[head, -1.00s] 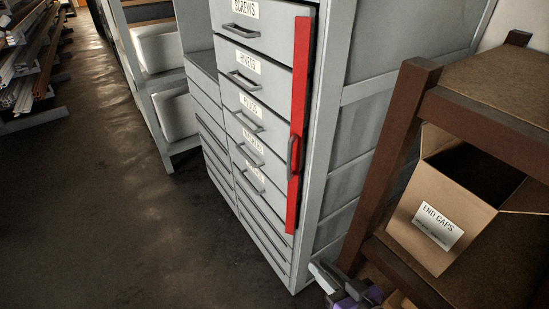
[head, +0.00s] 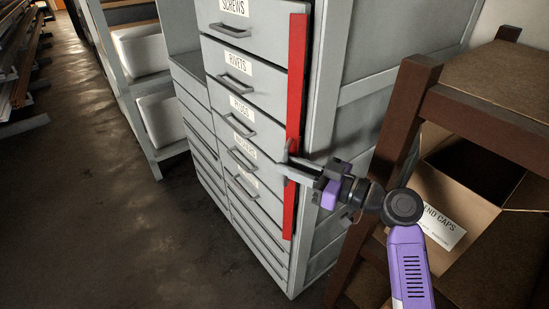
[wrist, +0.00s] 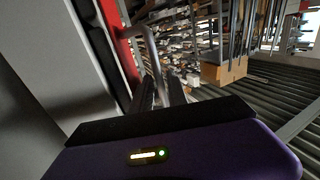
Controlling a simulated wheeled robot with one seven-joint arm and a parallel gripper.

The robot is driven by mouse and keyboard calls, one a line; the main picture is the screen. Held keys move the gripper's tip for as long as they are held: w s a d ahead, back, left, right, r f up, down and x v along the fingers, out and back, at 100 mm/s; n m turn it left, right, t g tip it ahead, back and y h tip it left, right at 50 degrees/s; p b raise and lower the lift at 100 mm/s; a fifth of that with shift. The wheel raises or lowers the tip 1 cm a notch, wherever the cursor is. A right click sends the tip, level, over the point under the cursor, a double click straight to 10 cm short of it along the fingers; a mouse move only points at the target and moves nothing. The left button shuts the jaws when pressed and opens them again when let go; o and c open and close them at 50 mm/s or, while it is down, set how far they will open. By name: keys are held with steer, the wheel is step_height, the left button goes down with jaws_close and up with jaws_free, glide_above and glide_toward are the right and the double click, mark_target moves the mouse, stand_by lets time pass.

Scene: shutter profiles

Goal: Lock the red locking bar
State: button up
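The red locking bar (head: 296,75) is a long upright strip along the right edge of the grey drawer cabinet's front. Its lower part shows below my gripper. It also shows in the wrist view (wrist: 121,45), at the upper left.
The labelled drawers (head: 238,67) appear shut. A brown shelf (head: 410,90) with an open END CAPS carton (head: 480,195) stands close to the right of my arm. Floor (head: 90,190) is clear at the left.

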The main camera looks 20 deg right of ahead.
steer(key=shift+x, duration=2.1)
steer(key=shift+c, duration=0.3)
jaws_close()
steer(key=shift+h, duration=0.3)
steer(key=w+m+t+h+p, duration=0.1)
steer(key=m+h+p, duration=0.1)
steer(key=w+m+t+h+p, duration=0.1)
steer(key=m+h+p, duration=0.1)
steer(key=h+p, duration=0.1)
steer(key=w+d+m+t+h+p, duration=0.1)
steer(key=m+t+h+p, duration=0.1)
steer(key=h, duration=0.1)
steer(key=shift+r, duration=0.25)
steer(key=shift+w+d+f+m+h+p, duration=0.15)
steer(key=shift+m+h+p, duration=0.25)
steer(key=shift+h+p, duration=0.2)
